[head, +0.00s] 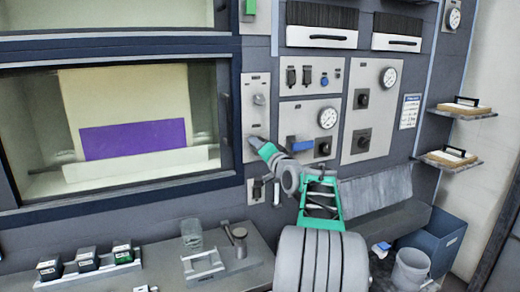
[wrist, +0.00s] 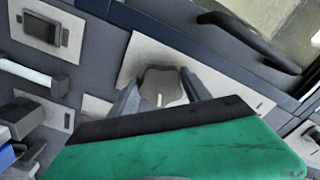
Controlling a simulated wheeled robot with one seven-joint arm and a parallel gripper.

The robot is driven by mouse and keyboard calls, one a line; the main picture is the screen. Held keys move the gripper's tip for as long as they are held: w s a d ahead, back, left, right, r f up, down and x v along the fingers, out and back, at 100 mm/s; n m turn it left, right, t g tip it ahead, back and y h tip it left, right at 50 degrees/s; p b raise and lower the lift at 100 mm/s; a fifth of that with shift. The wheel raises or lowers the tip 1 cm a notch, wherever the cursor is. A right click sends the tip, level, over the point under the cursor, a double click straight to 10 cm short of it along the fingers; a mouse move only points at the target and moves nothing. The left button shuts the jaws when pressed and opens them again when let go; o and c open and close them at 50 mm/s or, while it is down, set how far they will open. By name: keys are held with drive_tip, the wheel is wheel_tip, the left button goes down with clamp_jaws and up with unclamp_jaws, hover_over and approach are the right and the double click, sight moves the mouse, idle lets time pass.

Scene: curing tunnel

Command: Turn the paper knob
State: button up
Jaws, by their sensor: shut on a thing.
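A grey knob with a white line (wrist: 160,82) sits on a pale plate in the wrist view. My gripper (wrist: 158,92) has one finger on each side of it and is shut on it. In the head view my gripper (head: 254,143) reaches the lower part of a narrow pale panel (head: 257,121) right of the window, and hides the knob there. Another grey knob (head: 259,99) shows higher on that panel. I cannot read any label that says paper.
Right of my gripper are a panel with a blue handle (head: 299,143) and a round gauge (head: 327,118), and a panel with dark knobs (head: 361,98). Switches (head: 257,189) sit just below. A bench (head: 150,262) with small containers runs along the front left.

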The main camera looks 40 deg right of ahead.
drive_tip(key=o, duration=1.4)
drive_tip(key=b+v, duration=0.1)
drive_tip(key=v, duration=0.6)
drive_tip(key=shift+s+b, duration=0.35)
drive_tip(key=shift+b, duration=0.05)
drive_tip(key=shift+a, duration=0.15)
